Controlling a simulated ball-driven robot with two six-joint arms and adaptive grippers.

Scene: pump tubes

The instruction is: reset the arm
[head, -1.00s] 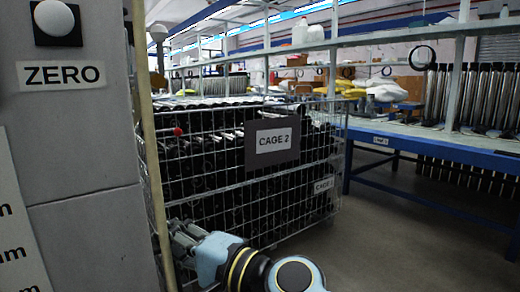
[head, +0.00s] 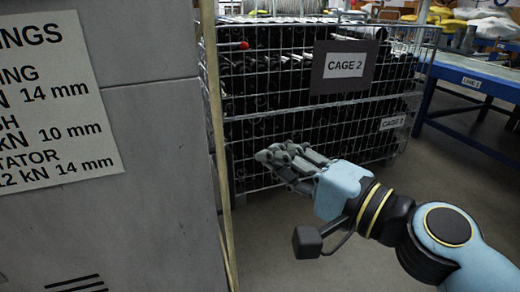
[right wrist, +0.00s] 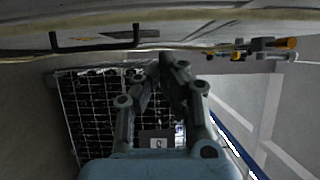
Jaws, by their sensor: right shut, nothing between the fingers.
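My right gripper (head: 270,158) reaches in from the lower right of the head view, with its light blue wrist behind it. It is shut and empty, in front of the wire cage. In the right wrist view the fingers (right wrist: 172,62) come together at their tips with nothing between them. My left gripper is not in view.
A grey cabinet (head: 150,190) with a printed sheet (head: 55,100) fills the left, edged by a wooden strip (head: 217,150). The wire cage of black tubes bears a CAGE 2 sign (head: 343,67). A blue bench (head: 480,78) stands at right. Bare floor lies between.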

